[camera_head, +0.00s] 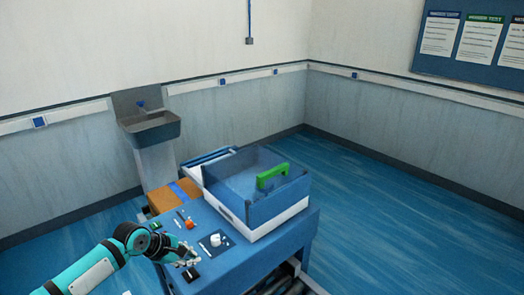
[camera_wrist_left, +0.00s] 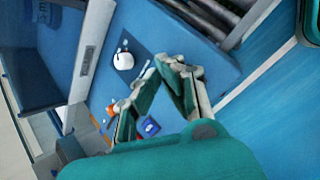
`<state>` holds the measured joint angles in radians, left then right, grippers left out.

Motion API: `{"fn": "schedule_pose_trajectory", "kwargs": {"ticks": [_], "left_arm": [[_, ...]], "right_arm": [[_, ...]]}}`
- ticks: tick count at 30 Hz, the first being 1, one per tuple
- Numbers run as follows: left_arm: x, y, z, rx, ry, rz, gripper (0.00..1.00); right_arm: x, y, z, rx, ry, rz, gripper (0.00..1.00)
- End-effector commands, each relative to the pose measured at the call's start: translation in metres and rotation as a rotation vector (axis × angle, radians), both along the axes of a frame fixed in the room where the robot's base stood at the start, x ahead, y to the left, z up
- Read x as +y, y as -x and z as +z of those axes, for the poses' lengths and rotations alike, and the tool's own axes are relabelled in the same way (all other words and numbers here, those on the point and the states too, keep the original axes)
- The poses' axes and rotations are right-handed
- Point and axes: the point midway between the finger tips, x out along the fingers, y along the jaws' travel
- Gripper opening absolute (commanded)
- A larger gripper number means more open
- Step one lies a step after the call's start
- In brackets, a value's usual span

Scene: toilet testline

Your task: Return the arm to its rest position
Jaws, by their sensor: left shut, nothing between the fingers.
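My left arm comes in from the lower left in the head view, and its gripper (camera_head: 186,257) is over the front left part of the blue table (camera_head: 240,262). The gripper is shut with nothing held. In the left wrist view the gripper's fingers (camera_wrist_left: 158,92) point toward the tabletop, with small items beyond them. Contact with the table cannot be told. My right gripper is not in view.
Near the gripper are a white round item (camera_head: 216,240) on a dark mat, an orange item (camera_head: 190,224) and a dark blue item (camera_wrist_left: 149,127). A sink (camera_head: 150,128) is on the wall. Floor at right is clear.

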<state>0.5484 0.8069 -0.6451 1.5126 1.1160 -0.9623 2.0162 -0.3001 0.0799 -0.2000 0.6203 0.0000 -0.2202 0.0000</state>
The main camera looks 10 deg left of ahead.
Motion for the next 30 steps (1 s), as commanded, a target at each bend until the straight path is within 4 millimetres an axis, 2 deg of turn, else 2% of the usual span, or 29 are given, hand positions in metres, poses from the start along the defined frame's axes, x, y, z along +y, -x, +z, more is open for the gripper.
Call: {"fn": "schedule_pose_trajectory", "kwargs": {"ticks": [5,9,13,15,18,30], "left_arm": [[-0.06,0.052,-0.037,-0.048,-0.131,-0.313,0.0],[-0.112,0.117,-0.06,-0.165,-0.304,-0.685,0.0],[-0.137,0.172,-0.066,-0.276,-0.474,-0.973,0.0],[-0.14,0.2,-0.065,-0.32,-0.569,-1.103,0.0],[-0.135,0.231,-0.061,-0.349,-0.688,-1.244,0.0],[-0.092,0.311,-0.044,-0.274,-0.941,-1.556,0.0]], "right_arm": [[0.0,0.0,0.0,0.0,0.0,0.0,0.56],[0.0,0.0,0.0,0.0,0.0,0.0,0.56],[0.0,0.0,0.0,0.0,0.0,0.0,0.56],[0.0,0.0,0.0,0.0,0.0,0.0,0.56],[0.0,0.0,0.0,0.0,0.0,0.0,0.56],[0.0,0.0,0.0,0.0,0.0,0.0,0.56]]}}
